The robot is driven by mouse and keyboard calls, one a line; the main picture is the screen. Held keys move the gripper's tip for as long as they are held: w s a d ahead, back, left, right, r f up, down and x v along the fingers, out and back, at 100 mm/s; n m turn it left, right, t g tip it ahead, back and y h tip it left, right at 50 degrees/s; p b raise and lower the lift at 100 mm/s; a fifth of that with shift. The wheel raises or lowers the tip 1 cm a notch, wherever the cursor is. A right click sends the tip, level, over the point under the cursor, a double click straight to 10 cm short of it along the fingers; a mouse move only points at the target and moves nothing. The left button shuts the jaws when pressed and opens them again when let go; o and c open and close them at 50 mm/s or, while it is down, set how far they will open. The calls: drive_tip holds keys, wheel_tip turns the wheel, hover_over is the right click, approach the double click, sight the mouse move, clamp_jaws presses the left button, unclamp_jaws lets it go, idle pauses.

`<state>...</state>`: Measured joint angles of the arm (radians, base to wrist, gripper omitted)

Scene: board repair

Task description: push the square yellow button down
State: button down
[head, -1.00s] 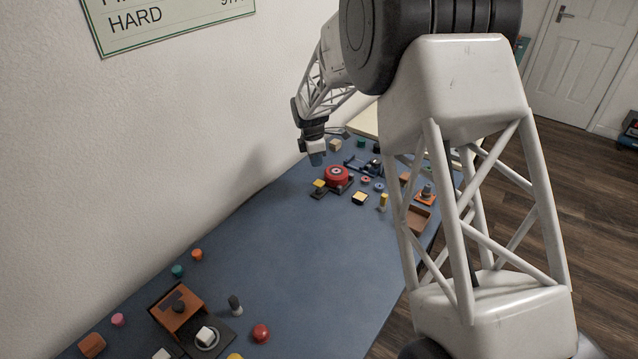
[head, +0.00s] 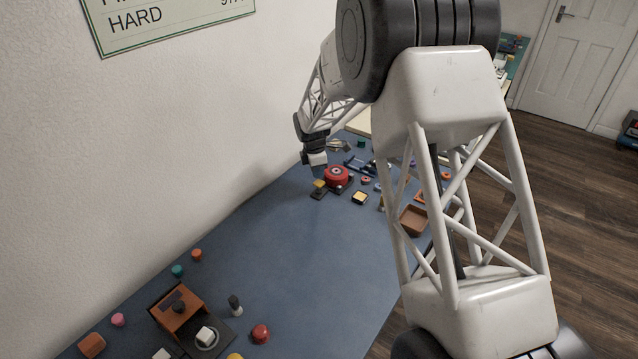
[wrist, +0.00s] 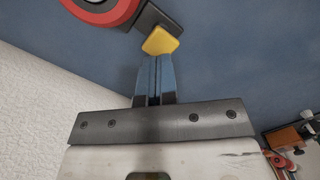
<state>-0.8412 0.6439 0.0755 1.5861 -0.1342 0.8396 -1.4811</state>
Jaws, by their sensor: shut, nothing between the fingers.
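A square yellow button (head: 319,184) with rounded corners sits on a dark base beside a red round part (head: 337,175), toward the far end of the blue table. It also shows in the wrist view (wrist: 160,41), just past my fingertips. My gripper (head: 319,175) is shut and empty, pointing down over the yellow piece. In the wrist view the blue fingertips (wrist: 155,60) are together and meet its near edge in the picture; I cannot tell whether they touch it.
Small coloured parts and a brown tray (head: 413,220) lie to the right of the red part, partly behind my arm. A white wall stands close on the left. The middle of the blue table (head: 290,240) is clear. An orange-brown box (head: 177,303) stands at the near end.

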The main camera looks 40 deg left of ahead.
sight(319, 182)
drive_tip(key=shift+w+d+f, duration=0.1)
drive_tip(key=shift+f, duration=1)
drive_tip(key=shift+f, duration=0.1)
drive_tip(key=shift+f, duration=0.9)
drive_tip(key=shift+s+a+r, duration=0.3)
drive_tip(key=shift+s+a, duration=0.2)
drive_tip(key=shift+s, duration=0.1)
drive_tip(key=shift+s+a+r, duration=0.25)
drive_tip(key=shift+s+a, duration=0.25)
drive_tip(key=shift+s, duration=0.05)
drive_tip(key=shift+r, duration=0.1)
wheel_tip(319, 182, up, 8)
drive_tip(key=shift+s+a+f, duration=0.25)
drive_tip(key=shift+s, duration=0.05)
